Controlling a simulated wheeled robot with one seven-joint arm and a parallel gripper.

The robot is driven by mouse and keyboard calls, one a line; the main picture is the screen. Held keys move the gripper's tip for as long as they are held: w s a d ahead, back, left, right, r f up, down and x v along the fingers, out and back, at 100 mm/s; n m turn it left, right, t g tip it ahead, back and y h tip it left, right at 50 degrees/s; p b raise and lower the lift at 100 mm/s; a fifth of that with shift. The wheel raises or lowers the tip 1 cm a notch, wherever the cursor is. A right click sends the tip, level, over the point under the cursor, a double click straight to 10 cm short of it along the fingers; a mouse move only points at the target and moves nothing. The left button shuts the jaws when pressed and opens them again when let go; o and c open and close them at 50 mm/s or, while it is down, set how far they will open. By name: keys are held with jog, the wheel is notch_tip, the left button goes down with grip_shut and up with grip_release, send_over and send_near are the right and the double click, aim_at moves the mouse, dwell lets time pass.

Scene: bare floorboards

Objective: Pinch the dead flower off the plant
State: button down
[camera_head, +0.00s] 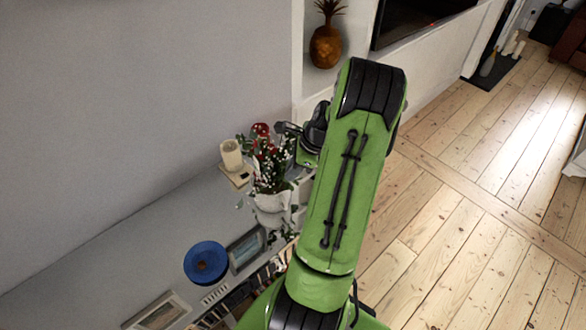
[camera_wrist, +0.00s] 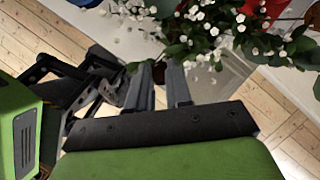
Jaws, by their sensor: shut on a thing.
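The plant (camera_head: 268,165) has red blooms, small white flowers and dark green leaves. It stands in a pale pot (camera_head: 271,205) on a grey shelf top. In the wrist view its white flowers and leaves (camera_wrist: 205,30) fill the top, beyond my fingertips. My gripper (camera_wrist: 160,75) is at the plant's right side in the head view (camera_head: 287,132), its fingers at the foliage. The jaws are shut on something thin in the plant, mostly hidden. A small dark brown bit (camera_wrist: 132,68) shows beside one finger; I cannot tell whether it is the dead flower.
A blue round dish (camera_head: 205,261) and a picture frame (camera_head: 246,248) are nearer on the shelf top. A pineapple ornament (camera_head: 326,42) sits in a wall niche behind.

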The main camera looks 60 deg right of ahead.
jog(key=shift+r, duration=0.15)
jog(key=shift+r+p, duration=2.95)
jog(key=shift+p, duration=0.3)
jog(key=shift+f, duration=0.1)
